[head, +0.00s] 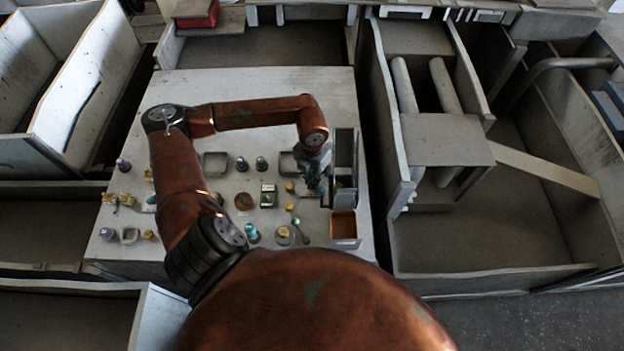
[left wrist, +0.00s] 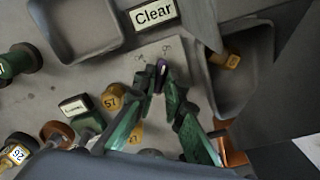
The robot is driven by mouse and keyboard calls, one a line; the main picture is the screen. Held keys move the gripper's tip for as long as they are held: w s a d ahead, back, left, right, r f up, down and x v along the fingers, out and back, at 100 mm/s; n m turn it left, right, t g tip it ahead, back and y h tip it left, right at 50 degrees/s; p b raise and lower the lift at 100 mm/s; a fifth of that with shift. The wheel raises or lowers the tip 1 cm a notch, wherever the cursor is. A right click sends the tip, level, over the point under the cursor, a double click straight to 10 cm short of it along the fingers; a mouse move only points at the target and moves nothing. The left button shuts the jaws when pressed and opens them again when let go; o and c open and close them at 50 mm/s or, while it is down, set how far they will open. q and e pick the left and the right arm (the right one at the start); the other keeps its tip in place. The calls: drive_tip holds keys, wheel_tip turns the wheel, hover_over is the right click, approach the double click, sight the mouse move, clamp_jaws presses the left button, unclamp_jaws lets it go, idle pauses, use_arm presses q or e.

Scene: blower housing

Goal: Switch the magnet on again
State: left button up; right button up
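My left gripper (head: 316,184) reaches down at the right side of the table, beside a tall grey bin. In the left wrist view its green fingertips (left wrist: 161,80) are drawn close together around a small dark purple lever (left wrist: 161,68). The lever stands on a pale plate (left wrist: 150,54) with small markings, below a sign reading "Clear" (left wrist: 153,13). The fingers hide the lever's lower part. In the head view the gripper covers the lever. My right gripper is in neither view.
Grey trays (left wrist: 78,28) and a bin (left wrist: 243,80) holding a yellow piece flank the plate. Yellow, green and brown parts (left wrist: 113,97) stand close to the fingers. Several small parts cover the grey table (head: 255,88); its back is clear. An orange-floored bin (head: 343,228) sits at the right.

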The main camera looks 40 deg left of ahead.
use_arm(q)
drive_tip(key=shift+o, duration=1.4)
drive_tip(key=shift+r, duration=0.1)
drive_tip(key=shift+r+p, duration=1.1)
drive_tip(key=shift+r, duration=1.05)
drive_tip(key=shift+r+p, duration=0.35)
drive_tip(key=shift+r, duration=0.45)
drive_tip(key=shift+f, duration=0.1)
